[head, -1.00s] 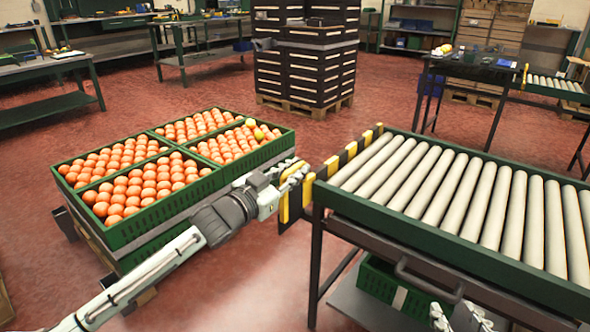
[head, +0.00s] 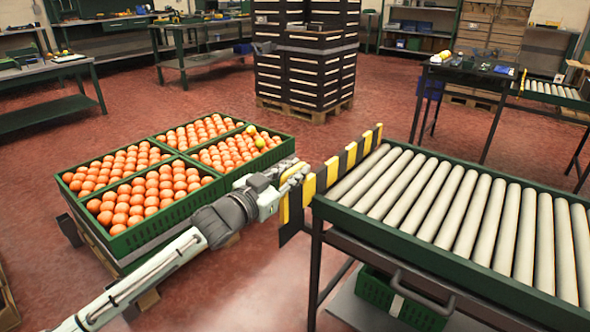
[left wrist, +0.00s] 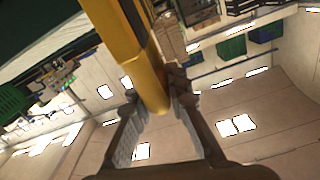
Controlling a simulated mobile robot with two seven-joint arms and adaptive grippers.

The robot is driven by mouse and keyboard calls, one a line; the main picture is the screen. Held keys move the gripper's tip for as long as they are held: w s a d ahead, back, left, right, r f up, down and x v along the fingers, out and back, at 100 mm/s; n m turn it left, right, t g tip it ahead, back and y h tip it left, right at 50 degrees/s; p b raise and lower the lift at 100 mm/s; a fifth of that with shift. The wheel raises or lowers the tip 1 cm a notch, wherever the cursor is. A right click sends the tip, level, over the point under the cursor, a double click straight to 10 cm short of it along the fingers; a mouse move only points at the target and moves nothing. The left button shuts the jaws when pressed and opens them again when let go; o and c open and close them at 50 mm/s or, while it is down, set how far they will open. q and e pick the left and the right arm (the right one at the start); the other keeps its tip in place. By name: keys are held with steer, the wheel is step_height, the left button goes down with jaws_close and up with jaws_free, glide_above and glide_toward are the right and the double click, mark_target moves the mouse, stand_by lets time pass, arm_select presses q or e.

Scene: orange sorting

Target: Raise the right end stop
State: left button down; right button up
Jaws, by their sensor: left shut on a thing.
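The end stop (head: 322,180), a plate with yellow and black stripes, stands upright along the left end of the near roller conveyor (head: 440,268). Its top edge rises above the rollers. My left gripper (head: 296,180) is shut on the near left end of the stop. In the left wrist view, a yellow bar of the stop (left wrist: 146,70) sits between the fingers of my left gripper (left wrist: 156,108). The fingers hide part of the stop. My right gripper is not in view.
A green crate of oranges (head: 120,243) stands left of the conveyor, close to my left arm. A green bin (head: 378,291) sits under the conveyor. A stack of dark crates (head: 305,75) stands behind on a pallet. Red floor is free between them.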

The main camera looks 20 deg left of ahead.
arm_select(q)
steer(key=shift+w+a+r, duration=0.1)
steer(key=shift+r, duration=0.35)
steer(key=c, duration=1.7)
jaws_free()
steer(key=shift+o, duration=1.1)
steer(key=shift+f, duration=0.15)
steer(key=v, duration=1.2)
